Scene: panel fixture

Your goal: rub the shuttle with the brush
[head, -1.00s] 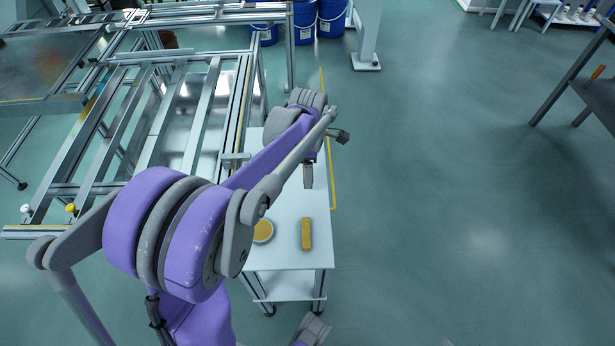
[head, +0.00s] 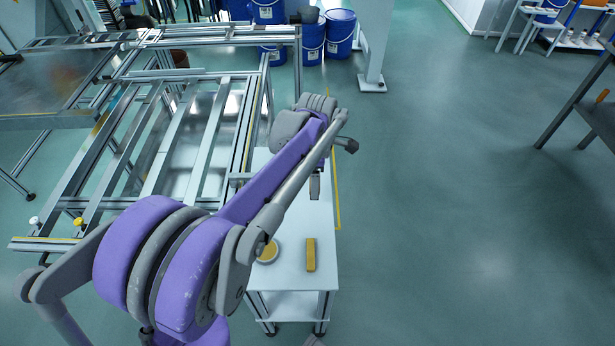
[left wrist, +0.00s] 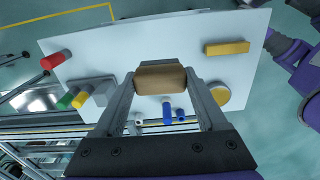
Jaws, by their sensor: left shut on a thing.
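My left gripper (left wrist: 160,85) is shut on a tan, wood-coloured block with rounded ends, which looks like the brush (left wrist: 160,78). It is over the white table top; I cannot tell whether the block touches it. In the head view the left gripper (head: 315,187) points down over the table, and the block cannot be made out. A yellow bar (left wrist: 227,47) lies apart from the gripper, also seen in the head view (head: 311,255). A round yellow-topped disc (left wrist: 220,96) lies near it. I cannot tell which thing is the shuttle. My right gripper is not in view.
The white table (head: 290,220) also bears red (left wrist: 58,59), green (left wrist: 66,100) and yellow (left wrist: 80,97) cylinders, a grey block (left wrist: 103,92) and small blue pieces (left wrist: 168,112). A metal frame (head: 190,140) stands left of it.

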